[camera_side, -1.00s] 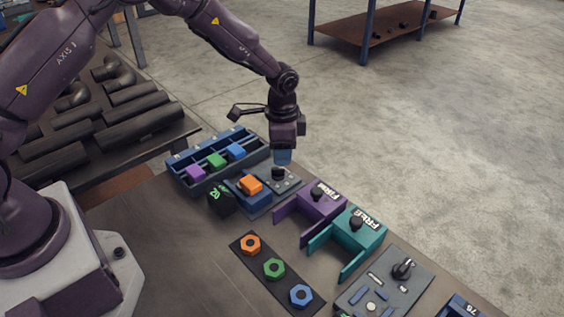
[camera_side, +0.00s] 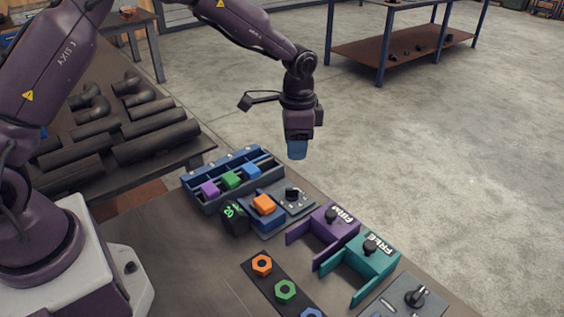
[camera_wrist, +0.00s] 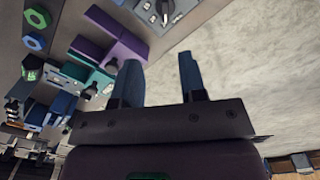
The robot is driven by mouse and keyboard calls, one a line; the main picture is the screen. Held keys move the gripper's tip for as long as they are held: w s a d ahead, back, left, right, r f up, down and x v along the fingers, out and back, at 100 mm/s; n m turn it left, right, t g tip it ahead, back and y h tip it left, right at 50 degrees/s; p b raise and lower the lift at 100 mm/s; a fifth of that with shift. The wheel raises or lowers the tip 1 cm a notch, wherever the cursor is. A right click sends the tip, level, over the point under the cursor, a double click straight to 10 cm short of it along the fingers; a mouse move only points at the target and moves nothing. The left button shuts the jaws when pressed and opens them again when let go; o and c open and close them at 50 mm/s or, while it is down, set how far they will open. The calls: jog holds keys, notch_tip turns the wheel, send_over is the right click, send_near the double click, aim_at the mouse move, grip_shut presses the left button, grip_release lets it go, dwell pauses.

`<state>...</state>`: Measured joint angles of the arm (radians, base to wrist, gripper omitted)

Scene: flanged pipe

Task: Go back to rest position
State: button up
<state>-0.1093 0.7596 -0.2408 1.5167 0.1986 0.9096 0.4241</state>
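My gripper (camera_side: 297,153) points down in the side view, raised above the back edge of the table near the blue rack. In the wrist view its two blue fingers (camera_wrist: 160,72) stand apart with nothing between them, so it is open and empty. The orange block (camera_side: 264,204) sits on a blue holder below and to the left of the gripper. Beside it is a grey plate with a black knob (camera_side: 292,194). The gripper touches none of these.
A blue rack (camera_side: 212,195) holds purple, green and blue blocks. Purple (camera_side: 334,226) and teal (camera_side: 374,257) fixtures with black knobs stand to the right. Coloured nuts lie on a dark strip (camera_side: 272,279). Dark pipes (camera_side: 161,134) lie at left. The air around the gripper is clear.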

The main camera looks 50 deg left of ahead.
jog(key=s+a+r+n+t, duration=0.1)
jog(key=s+r+n+t, duration=0.25)
jog(key=s+r, duration=0.85)
jog(key=s+a+r+n+t, duration=0.2)
jog(key=s+r+n, duration=0.2)
jog(key=s+r, duration=0.75)
jog(key=m+g, duration=0.5)
jog(key=m, duration=0.4)
send_over(288, 189)
jog(key=shift+f, duration=11.95)
jog(key=shift+n, duration=0.25)
notch_tip(288, 189, down, 12)
jog(key=shift+f, duration=0.1)
jog(key=shift+c, duration=0.2)
grip_shut()
